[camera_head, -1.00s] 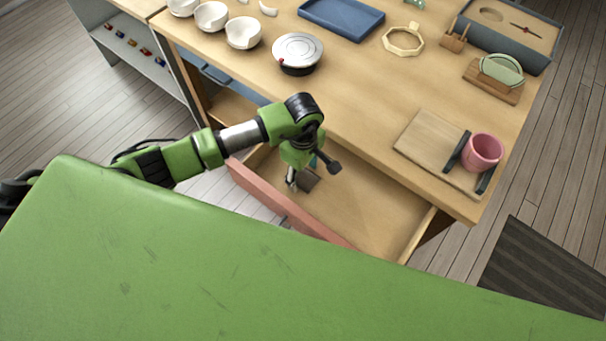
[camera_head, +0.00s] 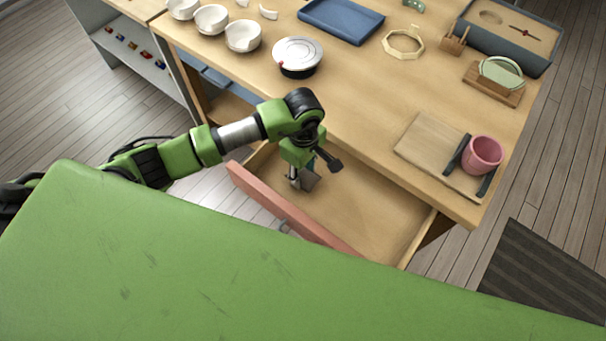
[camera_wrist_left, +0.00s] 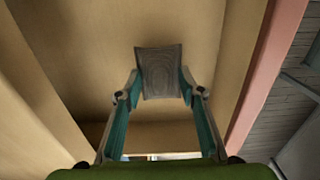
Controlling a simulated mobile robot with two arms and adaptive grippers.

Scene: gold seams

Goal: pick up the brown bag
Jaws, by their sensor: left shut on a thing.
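The brown bag (camera_wrist_left: 160,72) shows in the left wrist view as a small grey-brown, dark-grained piece between my fingertips. In the head view the bag (camera_head: 310,182) is a small dark patch beside the fingers, inside the open drawer (camera_head: 368,215). My left gripper (camera_wrist_left: 160,88) is shut on the bag, with one teal-lined finger on each side. In the head view the left gripper (camera_head: 303,177) points down into the drawer and its wrist partly hides the bag. I cannot tell whether the bag touches the drawer floor. My right gripper is in neither view.
The drawer's pink front (camera_head: 290,215) and the table's front edge stand close around my left gripper. On the table (camera_head: 360,110) are white bowls (camera_head: 243,36), a round silver-topped tin (camera_head: 298,55), a blue tray (camera_head: 341,20) and a pink cup (camera_head: 482,154) by a wooden board (camera_head: 428,150).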

